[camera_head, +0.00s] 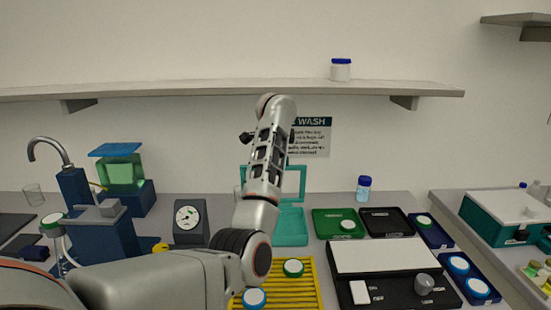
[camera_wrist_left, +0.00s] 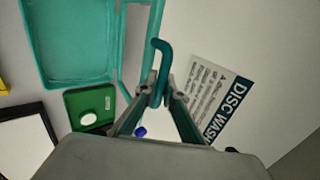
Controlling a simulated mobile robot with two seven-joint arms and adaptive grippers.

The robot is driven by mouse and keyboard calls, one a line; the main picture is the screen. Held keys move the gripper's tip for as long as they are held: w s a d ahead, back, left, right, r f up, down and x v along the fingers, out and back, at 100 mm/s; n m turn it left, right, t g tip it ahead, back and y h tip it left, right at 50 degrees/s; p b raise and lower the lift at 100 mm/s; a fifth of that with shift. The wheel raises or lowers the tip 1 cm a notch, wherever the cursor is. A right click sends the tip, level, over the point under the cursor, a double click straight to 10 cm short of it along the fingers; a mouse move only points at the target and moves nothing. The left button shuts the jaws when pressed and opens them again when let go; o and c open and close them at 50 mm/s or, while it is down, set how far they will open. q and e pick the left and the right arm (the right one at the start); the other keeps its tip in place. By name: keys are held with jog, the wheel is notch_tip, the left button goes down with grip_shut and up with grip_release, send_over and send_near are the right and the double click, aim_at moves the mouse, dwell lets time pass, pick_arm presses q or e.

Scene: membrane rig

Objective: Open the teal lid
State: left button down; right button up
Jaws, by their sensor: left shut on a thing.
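The teal lid is a teal frame (camera_head: 301,183) standing upright at the back of a teal basin (camera_head: 292,228) in the head view, partly hidden by my left arm. In the left wrist view the lid's frame (camera_wrist_left: 135,50) runs beside the open basin (camera_wrist_left: 68,78). A curved teal handle (camera_wrist_left: 164,47) sticks out from the lid. My left gripper (camera_wrist_left: 159,95) is shut on this handle, its two fingers on either side of it. In the head view my left fingertips are hidden behind the arm. My right gripper is in neither view.
A green tray (camera_head: 323,217), a black tray (camera_head: 378,215) and blue trays (camera_head: 440,242) lie to the right of the basin. A yellow rack (camera_head: 312,284) holds capped discs in front. A shelf (camera_head: 200,89) and a sign (camera_head: 318,140) are on the wall behind.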

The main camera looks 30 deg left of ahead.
pick_arm(q)
jog(key=c, duration=2.4)
grip_release()
jog(key=shift+a+r, duration=0.1)
notch_tip(320, 180, up, 10)
jog(key=shift+s+r, duration=0.1)
jog(key=shift+f, duration=0.2)
